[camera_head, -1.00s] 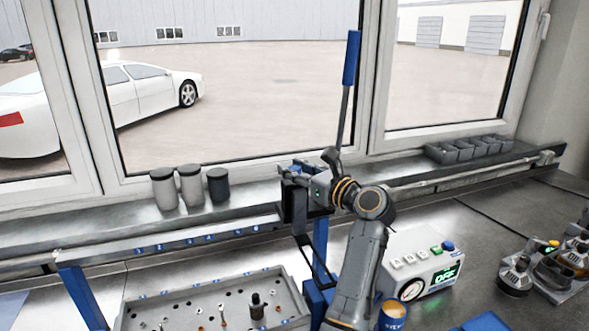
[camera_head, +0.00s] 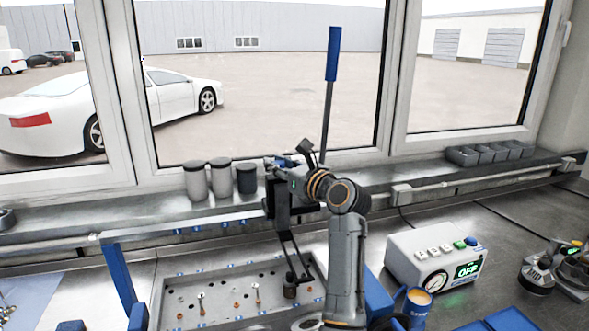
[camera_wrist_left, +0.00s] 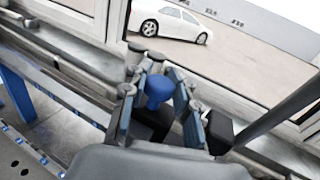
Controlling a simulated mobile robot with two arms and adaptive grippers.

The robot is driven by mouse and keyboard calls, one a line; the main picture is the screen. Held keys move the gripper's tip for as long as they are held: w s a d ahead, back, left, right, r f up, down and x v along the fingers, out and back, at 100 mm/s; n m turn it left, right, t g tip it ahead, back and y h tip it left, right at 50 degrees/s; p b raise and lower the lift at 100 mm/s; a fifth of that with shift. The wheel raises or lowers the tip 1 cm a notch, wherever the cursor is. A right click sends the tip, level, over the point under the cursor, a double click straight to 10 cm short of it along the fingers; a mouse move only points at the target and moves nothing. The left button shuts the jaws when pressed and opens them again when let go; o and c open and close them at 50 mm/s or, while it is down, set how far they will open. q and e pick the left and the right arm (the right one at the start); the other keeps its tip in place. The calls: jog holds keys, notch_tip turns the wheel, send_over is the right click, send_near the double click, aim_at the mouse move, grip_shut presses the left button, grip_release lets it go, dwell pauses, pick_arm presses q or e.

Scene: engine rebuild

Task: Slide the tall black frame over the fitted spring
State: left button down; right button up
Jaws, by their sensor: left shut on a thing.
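The tall black frame (camera_head: 283,215) hangs upright from my left gripper (camera_head: 280,164), with a long blue-handled lever (camera_head: 333,55) rising from its top and moving with it. In the left wrist view the fingers close on the frame's top around a blue knob (camera_wrist_left: 158,88). The frame's lower end is close beside a dark, short upright piece (camera_head: 290,290) on the grey perforated block (camera_head: 215,307). This may be the fitted spring, but its coils cannot be made out. I cannot tell whether the frame surrounds or touches it. My right gripper is out of view.
Several jars (camera_head: 221,178) line the window ledge, and grey bins (camera_head: 490,153) stand farther right. Small loose parts lie on the block.

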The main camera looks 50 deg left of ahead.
pick_arm(q)
jog(key=shift+s+a+f, duration=0.1)
jog(key=shift+s+a, duration=0.2)
jog(key=shift+s, duration=0.2)
jog(key=shift+s+a+f, duration=0.1)
jog(key=shift+s+a, duration=0.15)
jog(key=shift+s, duration=0.2)
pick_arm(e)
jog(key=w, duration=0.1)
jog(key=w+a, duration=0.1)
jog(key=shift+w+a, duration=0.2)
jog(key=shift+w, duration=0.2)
pick_arm(q)
jog(key=c, duration=1.3)
grip_release()
jog(key=shift+o, duration=1.2)
jog(key=shift+d, duration=0.15)
jog(key=shift+r, duration=0.4)
notch_tip(320, 180, up, 10)
jog(key=shift+f, duration=0.25)
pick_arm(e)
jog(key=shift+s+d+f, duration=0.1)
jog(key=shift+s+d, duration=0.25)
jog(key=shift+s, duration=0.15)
